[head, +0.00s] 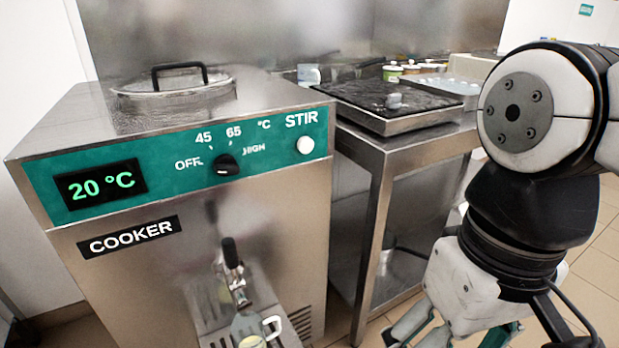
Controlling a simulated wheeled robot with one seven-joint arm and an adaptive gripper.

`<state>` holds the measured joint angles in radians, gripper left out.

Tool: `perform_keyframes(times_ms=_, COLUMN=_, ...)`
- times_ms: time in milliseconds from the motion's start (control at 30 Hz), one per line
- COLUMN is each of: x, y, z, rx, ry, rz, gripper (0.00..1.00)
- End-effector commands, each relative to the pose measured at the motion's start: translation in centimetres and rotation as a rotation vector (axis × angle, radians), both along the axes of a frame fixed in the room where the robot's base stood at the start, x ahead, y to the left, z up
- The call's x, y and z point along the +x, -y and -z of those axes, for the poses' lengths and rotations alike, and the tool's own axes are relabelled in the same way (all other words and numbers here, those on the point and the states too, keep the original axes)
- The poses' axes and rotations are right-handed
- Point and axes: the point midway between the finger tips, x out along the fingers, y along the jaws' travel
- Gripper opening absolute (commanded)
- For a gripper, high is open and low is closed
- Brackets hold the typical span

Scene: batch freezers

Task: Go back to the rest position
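My gripper (445,338) hangs at the bottom edge of the head view, right of the cooker and in front of the steel table. Its white body and the upper parts of its grey and teal fingers show. The fingertips are cut off, so I cannot tell whether it is open or shut. My arm bends down at the right side of the view. The cooker (130,285) stands at the left, apart from my gripper, and its display (100,184) reads 20 °C.
The cooker has a dark knob (226,165), a white STIR button (306,145), a lidded pot opening (180,95) and a front tap (232,265). Tiled floor is free at the lower right.

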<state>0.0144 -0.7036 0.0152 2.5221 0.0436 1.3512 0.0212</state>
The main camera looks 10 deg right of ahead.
Motion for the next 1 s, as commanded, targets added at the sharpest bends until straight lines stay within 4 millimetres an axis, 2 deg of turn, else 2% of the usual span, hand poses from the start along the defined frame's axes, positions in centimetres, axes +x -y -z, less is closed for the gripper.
perform_keyframes(times_ms=200, x=-1.31, y=0.77, z=0.38, rx=-0.027, ry=0.053, rz=-0.027, gripper=0.78)
perform_keyframes(times_ms=1000, x=-1.32, y=0.78, z=0.36, rx=-0.027, ry=0.054, rz=-0.027, gripper=0.78)
